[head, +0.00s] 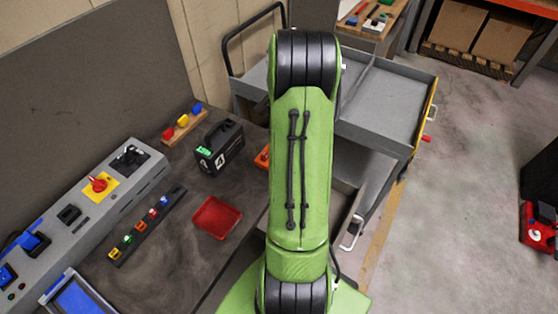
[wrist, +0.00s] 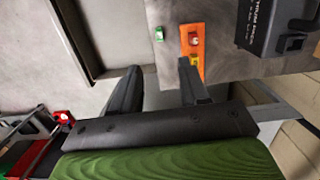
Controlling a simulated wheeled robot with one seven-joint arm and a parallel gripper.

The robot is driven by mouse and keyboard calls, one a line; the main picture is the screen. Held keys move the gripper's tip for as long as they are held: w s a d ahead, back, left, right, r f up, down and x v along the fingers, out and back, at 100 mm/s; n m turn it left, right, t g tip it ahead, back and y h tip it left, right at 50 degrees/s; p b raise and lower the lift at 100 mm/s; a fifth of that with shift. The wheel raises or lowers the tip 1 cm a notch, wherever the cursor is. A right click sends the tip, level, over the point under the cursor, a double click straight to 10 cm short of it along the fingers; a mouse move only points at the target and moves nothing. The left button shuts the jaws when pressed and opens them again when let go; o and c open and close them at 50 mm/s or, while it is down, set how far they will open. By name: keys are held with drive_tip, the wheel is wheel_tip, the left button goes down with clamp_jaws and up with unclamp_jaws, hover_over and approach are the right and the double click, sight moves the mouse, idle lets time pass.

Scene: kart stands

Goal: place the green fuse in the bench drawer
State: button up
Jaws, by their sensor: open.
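A small green fuse (wrist: 159,33) with a pale mark lies on the bench top near its edge in the wrist view, just left of an orange strip (wrist: 205,50). My gripper (wrist: 158,68) is open, with nothing between its fingers. Its fingertips lie short of the green fuse in the picture, apart from it. In the head view my arm hides the gripper and that fuse. The pulled-out bench drawer (head: 345,199) shows partly beside my arm. What looks like its grey inside (wrist: 117,35) shows left of the bench edge in the wrist view, bare where visible.
The bench holds a red tray (head: 217,218), a black box (head: 220,147), a rack of coloured fuses (head: 147,226) and a grey control panel (head: 84,207). The black box (wrist: 268,28) stands right of the orange strip. A grey cart (head: 384,98) stands beyond.

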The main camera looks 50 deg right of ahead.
drive_tip(key=f, duration=0.3)
drive_tip(key=f+b, duration=0.1)
drive_tip(key=f, duration=0.6)
drive_tip(key=shift+s+a+f, duration=0.1)
drive_tip(key=shift+s+a, duration=0.15)
drive_tip(key=shift+a, duration=0.15)
drive_tip(key=f, duration=0.6)
drive_tip(key=shift+w+a+b, duration=0.1)
drive_tip(key=shift+a+b, duration=0.25)
drive_tip(key=shift+a, duration=0.05)
clamp_jaws()
